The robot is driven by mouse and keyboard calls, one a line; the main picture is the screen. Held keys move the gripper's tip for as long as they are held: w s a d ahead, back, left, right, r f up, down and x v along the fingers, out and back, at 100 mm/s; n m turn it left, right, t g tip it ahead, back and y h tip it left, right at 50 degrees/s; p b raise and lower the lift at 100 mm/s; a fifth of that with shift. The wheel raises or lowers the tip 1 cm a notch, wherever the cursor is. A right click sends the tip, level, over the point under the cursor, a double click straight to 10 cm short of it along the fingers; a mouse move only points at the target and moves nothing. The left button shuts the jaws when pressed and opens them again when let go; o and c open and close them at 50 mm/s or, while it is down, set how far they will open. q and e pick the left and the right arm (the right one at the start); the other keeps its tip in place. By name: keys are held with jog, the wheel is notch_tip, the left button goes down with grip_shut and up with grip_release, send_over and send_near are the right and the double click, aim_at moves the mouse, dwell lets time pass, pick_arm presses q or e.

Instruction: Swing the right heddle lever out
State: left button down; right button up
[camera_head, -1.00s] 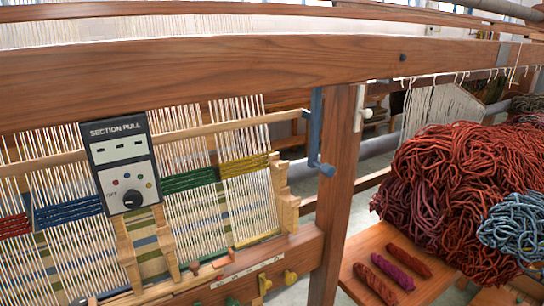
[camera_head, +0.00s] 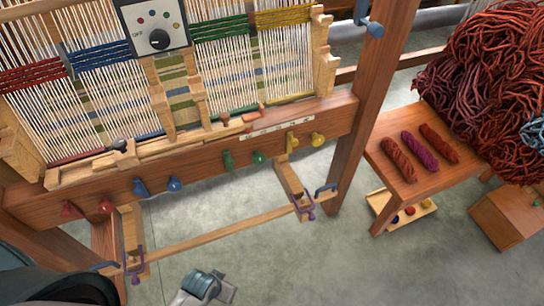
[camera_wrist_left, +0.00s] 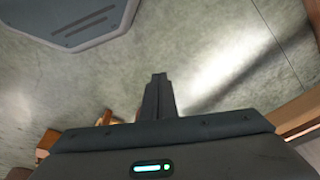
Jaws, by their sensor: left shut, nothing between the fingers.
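Two wooden levers stick out low on the front of the loom in the head view. The right one (camera_head: 289,182) has a purple clamp-like fitting at its end, with a blue handle (camera_head: 326,188) beside it. The left one (camera_head: 130,238) has a similar purple fitting. A wooden bar (camera_head: 215,235) runs between their ends. A blue crank-like handle (camera_head: 372,25) sits higher on the right post. I cannot tell for certain which part is the right heddle lever. My left gripper (camera_wrist_left: 158,95) is shut and empty over the floor in the left wrist view.
Coloured knobs line the loom's front beam (camera_head: 210,160). A wooden bench (camera_head: 400,185) with several small skeins and a large red wool heap (camera_head: 485,70) stands at the right. Grey floor (camera_head: 330,260) is open in front of the loom.

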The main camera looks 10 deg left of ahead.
pick_arm(q)
jog(key=w+d+r+n+t+h, duration=0.1)
jog(key=w+r, duration=0.4)
jog(key=r, duration=0.2)
jog(key=w+d+r+t, duration=0.1)
jog(key=w+d+r, duration=0.1)
jog(key=w+r, duration=0.45)
jog(key=w+d+r+n+t+h, duration=0.2)
jog(key=w+d+r, duration=0.1)
jog(key=w+r, duration=0.6)
jog(key=w+d+r+n+t+h, duration=0.2)
jog(key=w+d+r, duration=0.1)
jog(key=w+r, duration=0.55)
jog(key=w+d+r+n+t+h, duration=0.25)
jog(key=w+r, duration=0.35)
jog(key=w, duration=0.6)
jog(key=w+r+n+t+h, duration=0.1)
jog(key=w+r+n, duration=0.1)
jog(key=w+r, duration=0.5)
jog(key=w+d+r+n+t+h, duration=0.1)
jog(key=w+r, duration=0.6)
jog(key=r, duration=0.9)
jog(key=shift+w+d+n+t, duration=0.3)
jog(key=shift+n+t, duration=0.35)
jog(key=shift+n, duration=0.5)
jog(key=shift+w+h, duration=0.15)
jog(key=shift+h, duration=0.1)
